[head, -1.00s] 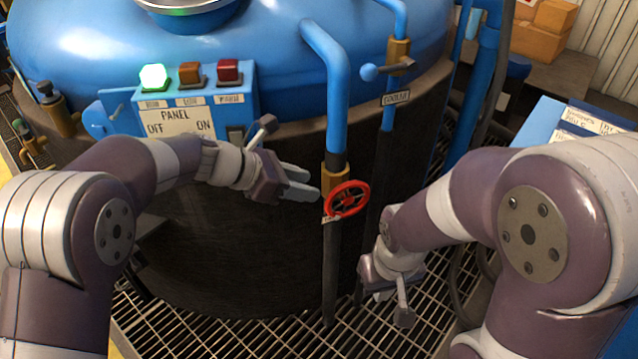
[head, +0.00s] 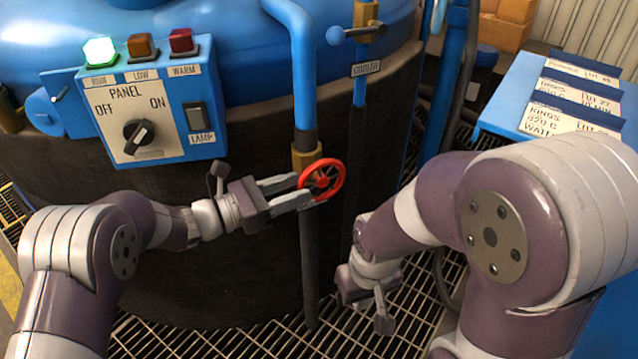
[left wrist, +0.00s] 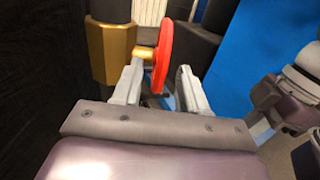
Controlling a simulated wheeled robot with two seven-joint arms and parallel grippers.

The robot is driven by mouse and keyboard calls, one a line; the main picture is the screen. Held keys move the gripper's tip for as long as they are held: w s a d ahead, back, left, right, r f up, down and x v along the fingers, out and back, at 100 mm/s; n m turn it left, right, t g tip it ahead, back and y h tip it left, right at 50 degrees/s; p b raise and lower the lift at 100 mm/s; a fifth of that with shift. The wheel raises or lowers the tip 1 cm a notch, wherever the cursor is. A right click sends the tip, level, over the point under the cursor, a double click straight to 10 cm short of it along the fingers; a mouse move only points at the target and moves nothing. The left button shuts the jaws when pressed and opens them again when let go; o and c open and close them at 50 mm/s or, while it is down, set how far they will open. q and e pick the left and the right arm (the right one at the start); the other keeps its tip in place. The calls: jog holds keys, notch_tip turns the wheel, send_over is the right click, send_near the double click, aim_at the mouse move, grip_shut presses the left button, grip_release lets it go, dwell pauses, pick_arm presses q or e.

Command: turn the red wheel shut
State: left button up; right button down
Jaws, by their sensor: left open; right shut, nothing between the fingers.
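The red wheel (head: 333,192) is mounted on a brass valve (head: 305,155) on the blue-and-dark vertical pipe in front of the furnace. My left gripper (head: 300,192) is open, with its fingertips at the wheel's left side. In the left wrist view the red wheel (left wrist: 162,56) is seen edge-on, its near rim between the two open fingers (left wrist: 158,85); I cannot tell whether either finger touches it. The brass valve body (left wrist: 110,50) stands beside the left finger. My right gripper (head: 382,318) is shut and empty, low over the floor grating.
A blue control panel (head: 166,130) with a knob, a switch and a lit green lamp is at the upper left. A cooler pipe with a blue-knobbed lever (head: 355,33) rises behind the wheel.

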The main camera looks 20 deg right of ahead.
aim_at(341, 184)
pick_arm(q)
jog(key=d, duration=0.4)
jog(key=w+d, duration=0.1)
jog(key=d, duration=0.1)
jog(key=shift+d+b, duration=0.1)
jog(key=shift+b, duration=0.3)
grip_shut()
jog(key=shift+r, duration=0.15)
jog(key=shift+r+y+p, duration=0.2)
jog(key=shift+y+p, duration=0.7)
jog(key=shift+p, duration=0.1)
jog(key=g+y+p, duration=0.1)
jog(key=y+p, duration=0.3)
jog(key=p, duration=0.4)
jog(key=shift+w+d+r, duration=0.1)
jog(key=shift+d, duration=0.05)
jog(key=shift+y+p, duration=0.4)
jog(key=shift+p, duration=0.15)
jog(key=shift+f, duration=0.3)
